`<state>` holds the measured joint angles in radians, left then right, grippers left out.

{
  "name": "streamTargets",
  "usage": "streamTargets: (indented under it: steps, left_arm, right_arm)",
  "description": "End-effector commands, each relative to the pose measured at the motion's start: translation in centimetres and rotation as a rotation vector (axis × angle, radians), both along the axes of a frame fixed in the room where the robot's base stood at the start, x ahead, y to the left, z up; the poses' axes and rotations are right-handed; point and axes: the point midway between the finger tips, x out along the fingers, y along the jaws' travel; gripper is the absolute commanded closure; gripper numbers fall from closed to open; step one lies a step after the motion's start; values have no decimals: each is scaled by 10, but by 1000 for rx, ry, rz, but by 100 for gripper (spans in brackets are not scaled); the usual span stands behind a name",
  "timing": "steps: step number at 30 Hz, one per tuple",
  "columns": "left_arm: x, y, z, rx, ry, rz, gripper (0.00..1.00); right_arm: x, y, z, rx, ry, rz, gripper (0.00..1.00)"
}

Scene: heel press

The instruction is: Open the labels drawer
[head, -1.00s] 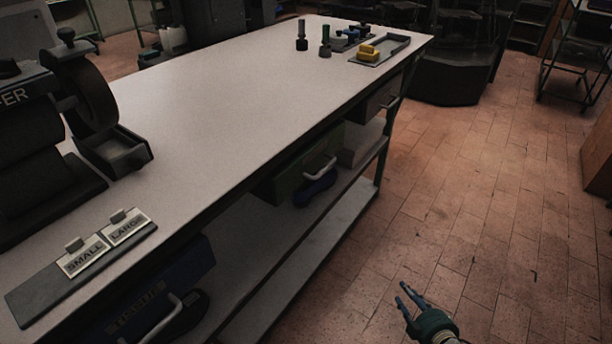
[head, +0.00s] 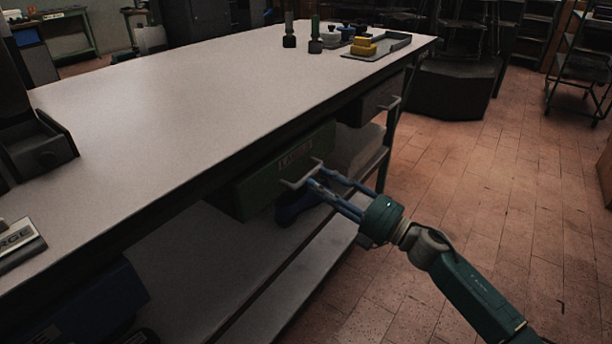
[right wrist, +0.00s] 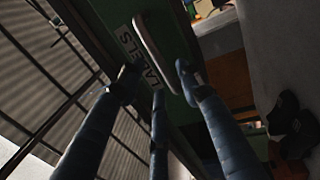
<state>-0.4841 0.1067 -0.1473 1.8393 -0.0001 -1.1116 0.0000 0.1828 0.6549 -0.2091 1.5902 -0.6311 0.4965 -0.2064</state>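The labels drawer (head: 265,180) is the green drawer under the worktop in the head view, and it looks shut. Its label (right wrist: 132,45) reads LABELS in the right wrist view. Its pale bar handle (head: 303,176) stands out from the front and also shows in the right wrist view (right wrist: 158,45). My right gripper (head: 319,179) is at the handle, fingers pointing at the drawer front. In the right wrist view its fingers (right wrist: 156,86) are spread apart, with the handle between and just beyond their tips. Contact cannot be told. My left gripper is not in view.
The white worktop (head: 200,95) lies above the drawer, with a lower shelf (head: 190,262) below. A dark drawer (head: 372,104) is further along and a blue one (head: 85,305) nearer. Yellow blocks (head: 363,46) sit on the worktop. The brick floor (head: 480,190) on the right is clear.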

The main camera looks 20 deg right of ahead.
Motion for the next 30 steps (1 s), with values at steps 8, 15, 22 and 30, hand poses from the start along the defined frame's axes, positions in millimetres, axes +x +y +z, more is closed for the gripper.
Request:
streamTargets:
  steps: [8, 15, 22, 30]
  left_arm:
    - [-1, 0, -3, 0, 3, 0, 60]
    - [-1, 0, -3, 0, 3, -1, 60]
    - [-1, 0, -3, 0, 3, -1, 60]
    - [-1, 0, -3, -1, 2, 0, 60]
  right_arm:
    - [32, 24, 8, 4, 0, -1, 64]
    - [37, 29, 8, 1, 2, -1, 64]
    - [37, 29, 8, 1, 2, -1, 78]
    - [37, 29, 7, 2, 3, -1, 100]
